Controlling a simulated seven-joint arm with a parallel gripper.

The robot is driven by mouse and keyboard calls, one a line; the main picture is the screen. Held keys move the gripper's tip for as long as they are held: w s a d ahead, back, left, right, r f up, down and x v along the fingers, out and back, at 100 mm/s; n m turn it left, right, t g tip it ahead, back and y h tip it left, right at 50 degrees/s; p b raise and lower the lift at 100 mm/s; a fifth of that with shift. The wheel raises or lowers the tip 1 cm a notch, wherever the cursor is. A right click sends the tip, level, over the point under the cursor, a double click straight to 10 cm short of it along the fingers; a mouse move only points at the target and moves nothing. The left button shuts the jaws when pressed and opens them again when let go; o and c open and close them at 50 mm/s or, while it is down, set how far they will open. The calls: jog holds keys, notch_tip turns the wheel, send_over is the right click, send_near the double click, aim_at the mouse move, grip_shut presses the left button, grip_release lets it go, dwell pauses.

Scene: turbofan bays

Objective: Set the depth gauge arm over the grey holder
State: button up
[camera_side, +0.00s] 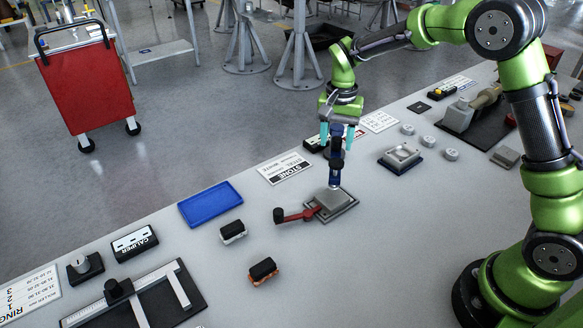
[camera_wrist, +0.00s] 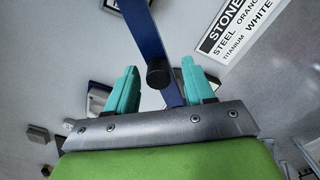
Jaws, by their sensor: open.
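A blue bar with black parts (camera_side: 336,172), which looks like the depth gauge arm, stands out below my gripper. Its pale lower tip appears just above a grey block (camera_side: 331,199) on a dark plate with a red lever; contact cannot be told. A grey frame-like holder (camera_side: 402,155) on a dark blue base sits farther right. My gripper (camera_side: 337,134) is open, pointing down, with its teal fingers on either side of the bar. In the wrist view, the blue bar (camera_wrist: 144,30) and its black knob (camera_wrist: 158,74) lie between the spread fingers (camera_wrist: 160,84), with gaps on both sides.
A blue tray (camera_side: 210,204), two small black-topped blocks (camera_side: 232,231) (camera_side: 263,270) and a caliper (camera_side: 135,298) lie to the left. The STONE card (camera_side: 284,168) lies behind. Several round grey pieces (camera_side: 429,140) surround the frame-like holder.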

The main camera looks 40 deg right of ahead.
aim_at(340, 141)
notch_tip(340, 141, up, 17)
dwell(0.4)
jog(key=shift+f, duration=0.1)
jog(key=s+a+f+n+t+y, duration=0.1)
jog(key=s+n+t, duration=0.2)
jog(key=s, duration=0.8)
jog(key=s+a+f+n+t+y, duration=0.1)
jog(key=s+n+t, duration=0.3)
jog(key=s, duration=0.7)
jog(key=shift+s+a+f, duration=0.2)
jog(key=shift+s+a, duration=0.2)
jog(key=shift+a, duration=0.35)
